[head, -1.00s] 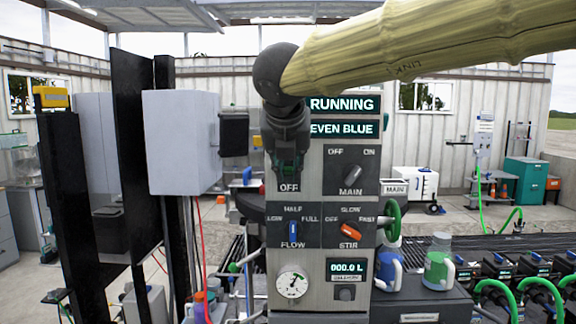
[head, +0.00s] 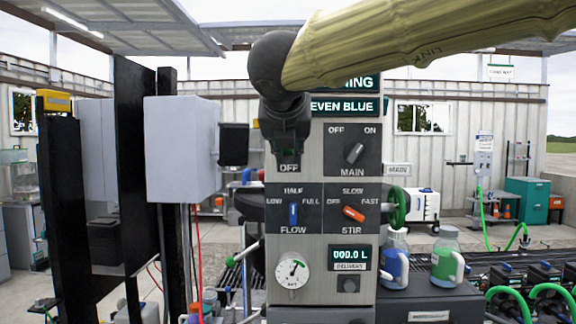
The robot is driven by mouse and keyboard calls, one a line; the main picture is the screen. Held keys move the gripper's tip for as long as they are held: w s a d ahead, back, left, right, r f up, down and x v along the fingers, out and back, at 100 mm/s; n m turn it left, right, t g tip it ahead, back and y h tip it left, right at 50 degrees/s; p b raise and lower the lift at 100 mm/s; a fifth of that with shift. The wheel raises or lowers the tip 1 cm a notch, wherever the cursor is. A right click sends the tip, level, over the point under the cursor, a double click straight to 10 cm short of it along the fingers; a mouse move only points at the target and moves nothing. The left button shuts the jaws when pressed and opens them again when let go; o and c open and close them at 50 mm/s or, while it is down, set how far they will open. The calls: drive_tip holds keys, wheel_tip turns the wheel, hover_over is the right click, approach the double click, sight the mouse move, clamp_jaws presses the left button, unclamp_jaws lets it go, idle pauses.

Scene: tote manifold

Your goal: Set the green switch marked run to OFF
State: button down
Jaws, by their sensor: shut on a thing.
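The control panel (head: 348,225) stands upright in the middle of the head view. My gripper (head: 289,152) is at its upper left section, just above a lower OFF label (head: 289,168). The green switch marked run is hidden behind my gripper and its fingers, so its setting cannot be read. My gripper is shut on the switch at that place. The top display (head: 355,83) is partly covered by my arm, with only "NING" readable.
Right of my gripper is the MAIN knob (head: 354,153). Below are the blue FLOW switch (head: 293,213) and orange STIR switch (head: 353,214). A grey box (head: 180,150) on black posts stands close on the left. A green handwheel (head: 398,206) and jugs (head: 445,262) are at right.

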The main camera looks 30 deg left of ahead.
drive_tip(key=shift+s+d+f+t+y+b, duration=0.1)
drive_tip(key=shift+f+t+y+b, duration=0.75)
drive_tip(key=shift+b, duration=3.45)
drive_tip(key=shift+f+t+y+b, duration=0.5)
drive_tip(key=shift+t+b, duration=0.55)
drive_tip(key=shift+b, duration=3.25)
drive_tip(key=b, duration=0.2)
drive_tip(key=shift+f+t+b, duration=0.1)
drive_tip(key=shift+t+b, duration=0.2)
drive_tip(key=shift+t, duration=0.1)
drive_tip(key=t+y+b, duration=0.1)
drive_tip(key=b, duration=0.4)
drive_tip(key=shift+f+b, duration=0.15)
drive_tip(key=shift+b, duration=0.25)
drive_tip(key=shift+t+y+b, duration=0.25)
drive_tip(key=shift+t+b, duration=0.05)
drive_tip(key=shift+b, duration=0.45)
drive_tip(key=c, duration=1.4)
unclamp_jaws()
drive_tip(key=shift+o, duration=0.2)
drive_tip(key=v, duration=1.1)
drive_tip(key=shift+s+d, duration=0.15)
drive_tip(key=shift+s, duration=0.25)
